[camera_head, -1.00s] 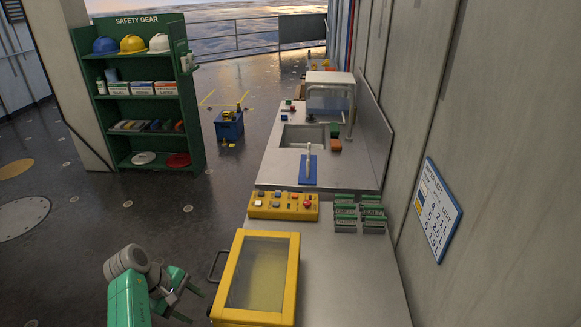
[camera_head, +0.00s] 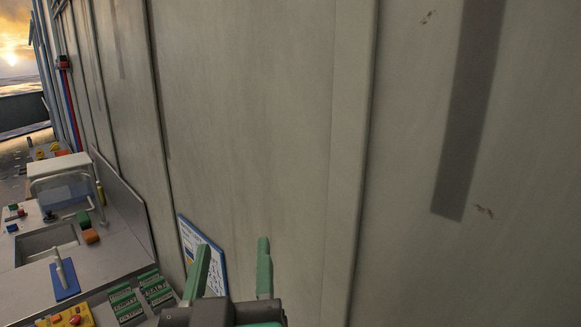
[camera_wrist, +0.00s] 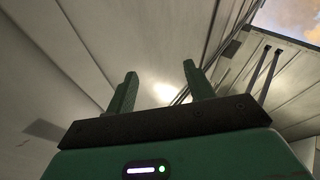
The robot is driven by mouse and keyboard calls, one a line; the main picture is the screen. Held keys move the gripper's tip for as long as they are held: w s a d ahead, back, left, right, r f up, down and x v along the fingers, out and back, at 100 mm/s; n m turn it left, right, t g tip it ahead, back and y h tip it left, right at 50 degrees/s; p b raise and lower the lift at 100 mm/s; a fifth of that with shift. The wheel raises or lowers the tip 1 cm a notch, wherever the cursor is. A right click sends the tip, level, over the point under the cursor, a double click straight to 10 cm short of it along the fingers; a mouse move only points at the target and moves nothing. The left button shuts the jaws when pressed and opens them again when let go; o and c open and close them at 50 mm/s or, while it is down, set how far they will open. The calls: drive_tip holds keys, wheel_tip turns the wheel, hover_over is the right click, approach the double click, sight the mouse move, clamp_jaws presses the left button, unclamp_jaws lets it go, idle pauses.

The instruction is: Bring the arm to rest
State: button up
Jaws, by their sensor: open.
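My gripper (camera_head: 232,262) is at the bottom of the head view, its two green fingers pointing up and spread apart with nothing between them. It stands in front of the grey wall and partly covers a blue-edged wall chart (camera_head: 212,262). In the wrist view my gripper (camera_wrist: 160,92) also shows open and empty, with grey wall panels and a bright patch of light beyond the fingertips. The rest of my arm is mostly out of view.
A grey wall (camera_head: 280,120) fills most of the head view. At lower left is a counter (camera_head: 28,290) with a sink (camera_head: 45,243), several green-labelled blocks (camera_head: 140,298), a blue pad (camera_head: 65,280) and a yellow button panel (camera_head: 72,317). Sky shows at far left.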

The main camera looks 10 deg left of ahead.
drive_tip(key=s+d+r+m+t+h, duration=0.4)
drive_tip(key=s+d+r, duration=0.4)
drive_tip(key=s+d, duration=0.25)
wheel_tip(320, 180, up, 18)
drive_tip(key=w+p, duration=0.1)
drive_tip(key=p, duration=1.7)
drive_tip(key=shift+w+a+y+p, duration=0.2)
drive_tip(key=shift+a+y+p, duration=0.05)
drive_tip(key=shift+y+p, duration=0.1)
drive_tip(key=shift+c, duration=0.2)
